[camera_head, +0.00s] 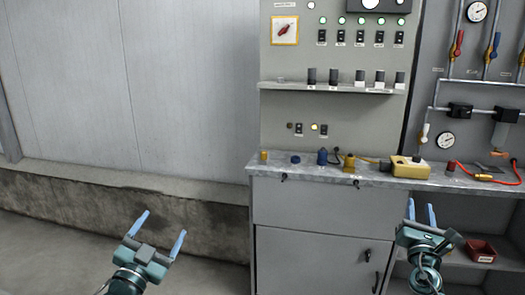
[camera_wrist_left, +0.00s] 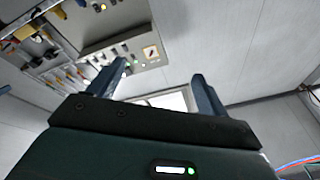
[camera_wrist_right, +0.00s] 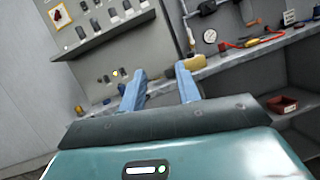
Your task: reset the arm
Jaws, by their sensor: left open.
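My left gripper (camera_head: 163,226) is at the lower left of the head view, in front of the bare wall and low ledge. Its two blue fingers are apart with nothing between them; they also show in the left wrist view (camera_wrist_left: 160,88). My right gripper (camera_head: 422,208) is at the lower right, in front of the cabinet's open lower shelves. Its fingers point up and stand apart, with a narrower gap. In the right wrist view (camera_wrist_right: 160,88) the gap is empty. Neither gripper touches anything visible.
A grey control cabinet (camera_head: 310,204) carries small parts and a yellow box (camera_head: 410,168) on its worktop. A narrow shelf (camera_head: 300,87) sits above. A red bin (camera_head: 481,251) stands on the lower right shelf. Pipes and gauges (camera_head: 446,140) fill the right panel. Floor space at left is clear.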

